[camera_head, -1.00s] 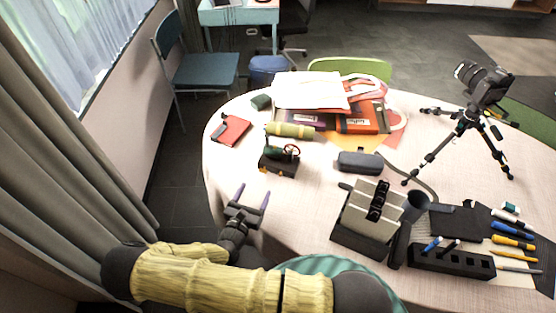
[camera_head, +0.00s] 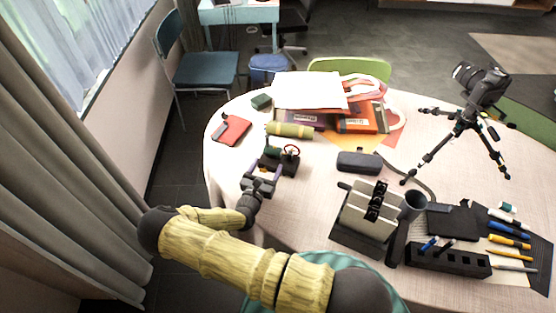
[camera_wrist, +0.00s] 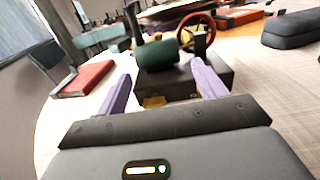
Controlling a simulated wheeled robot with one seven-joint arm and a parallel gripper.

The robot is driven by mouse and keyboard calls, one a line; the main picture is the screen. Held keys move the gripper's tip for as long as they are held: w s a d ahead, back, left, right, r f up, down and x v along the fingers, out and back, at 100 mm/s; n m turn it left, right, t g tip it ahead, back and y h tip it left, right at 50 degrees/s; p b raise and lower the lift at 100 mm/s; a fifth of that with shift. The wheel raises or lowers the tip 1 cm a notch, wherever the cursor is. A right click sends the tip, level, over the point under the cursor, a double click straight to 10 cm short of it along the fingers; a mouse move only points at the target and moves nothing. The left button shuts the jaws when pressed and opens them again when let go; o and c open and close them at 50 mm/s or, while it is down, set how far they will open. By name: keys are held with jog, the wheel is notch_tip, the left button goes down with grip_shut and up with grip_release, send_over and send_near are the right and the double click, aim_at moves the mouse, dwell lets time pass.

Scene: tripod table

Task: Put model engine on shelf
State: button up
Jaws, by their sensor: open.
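The model engine, with a dark base, a green cylinder and a red wheel (camera_head: 292,150), stands upright on the round table's left part. It also shows in the wrist view (camera_wrist: 158,55), straight ahead between my fingers. My gripper (camera_head: 262,172) is open, with purple fingers, just at the engine's near left side. In the wrist view my gripper (camera_wrist: 160,92) has one finger on each side of the engine's near part. I cannot tell whether the fingers touch it. I cannot make out a shelf for certain in these frames.
The table (camera_head: 310,215) is bare around the engine's right front. A green roll (camera_head: 290,130) lies behind it, a red notebook (camera_head: 231,129) at left, a dark case (camera_head: 359,162) at right. A camera tripod (camera_head: 462,125) and a black pen holder (camera_head: 447,260) stand farther right.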

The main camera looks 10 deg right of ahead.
aim_at(271, 154)
jog(key=shift+p+x, duration=0.6)
jog(key=shift+x, duration=2.05)
jog(key=shift+w+a+r, duration=0.1)
jog(key=shift+a, duration=0.05)
jog(key=c, duration=1.4)
jog(key=shift+r, duration=0.15)
grip_shut()
jog(key=shift+r, duration=0.1)
notch_tip(271, 154, up, 10)
